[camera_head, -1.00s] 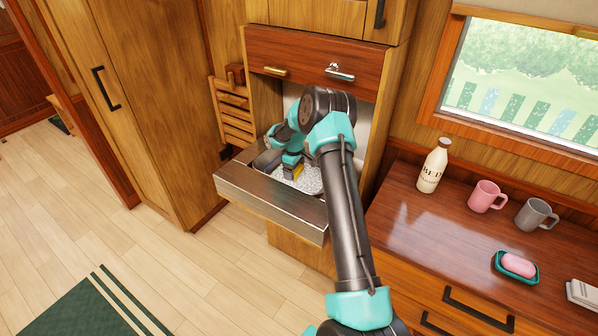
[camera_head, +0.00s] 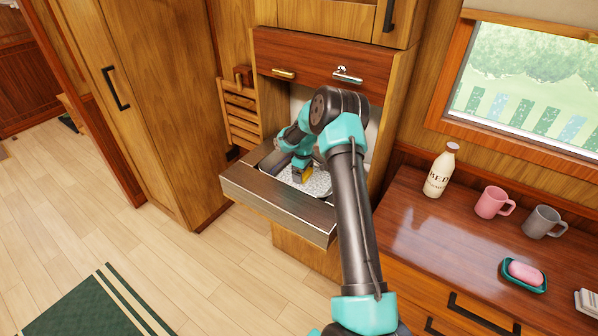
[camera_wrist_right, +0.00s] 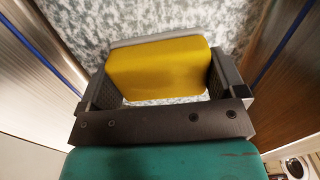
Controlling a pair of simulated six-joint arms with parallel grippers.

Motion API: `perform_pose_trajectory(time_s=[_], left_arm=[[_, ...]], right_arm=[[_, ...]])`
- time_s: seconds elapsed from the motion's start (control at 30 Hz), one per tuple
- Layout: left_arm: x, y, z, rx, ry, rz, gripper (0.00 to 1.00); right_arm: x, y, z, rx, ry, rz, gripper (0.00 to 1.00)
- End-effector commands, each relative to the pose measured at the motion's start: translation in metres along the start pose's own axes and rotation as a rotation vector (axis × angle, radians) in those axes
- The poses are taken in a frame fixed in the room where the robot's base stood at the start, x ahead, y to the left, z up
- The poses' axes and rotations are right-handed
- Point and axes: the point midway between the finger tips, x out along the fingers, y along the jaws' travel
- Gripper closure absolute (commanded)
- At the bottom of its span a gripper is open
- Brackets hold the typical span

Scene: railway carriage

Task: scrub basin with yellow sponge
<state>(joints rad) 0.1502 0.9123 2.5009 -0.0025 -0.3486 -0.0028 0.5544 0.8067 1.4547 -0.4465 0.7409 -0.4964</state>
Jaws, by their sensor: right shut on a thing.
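The yellow sponge (camera_wrist_right: 158,72) is between the fingers of my right gripper (camera_wrist_right: 160,85), which is shut on it. A grey layer shows along the sponge's far edge in the right wrist view. In the head view the sponge (camera_head: 307,175) is a small yellow patch under my right gripper (camera_head: 304,168), low inside the basin (camera_head: 318,187). The basin has a speckled white and grey floor, also seen in the right wrist view (camera_wrist_right: 200,22). I cannot tell whether the sponge touches the floor. My arm hides part of the basin. My left gripper is not in view.
The basin sits in a pulled-out unit with a brown front panel (camera_head: 277,209) below a tap (camera_head: 346,73). On the counter at right stand a bottle (camera_head: 438,174), a pink mug (camera_head: 491,203), a grey mug (camera_head: 541,222) and a soap dish (camera_head: 509,277) with pink soap.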

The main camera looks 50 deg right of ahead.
Motion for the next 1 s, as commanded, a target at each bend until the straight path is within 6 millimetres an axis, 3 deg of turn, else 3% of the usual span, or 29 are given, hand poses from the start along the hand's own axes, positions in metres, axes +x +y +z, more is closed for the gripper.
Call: perform_pose_trajectory(time_s=[0.6, 1.0], left_arm=[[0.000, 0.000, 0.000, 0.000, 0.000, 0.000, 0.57], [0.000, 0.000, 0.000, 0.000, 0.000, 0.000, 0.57]], right_arm=[[0.002, 0.000, 0.049, 0.000, -0.002, -0.001, 0.29], [0.002, 0.000, 0.052, 0.000, -0.002, -0.002, 0.29]])
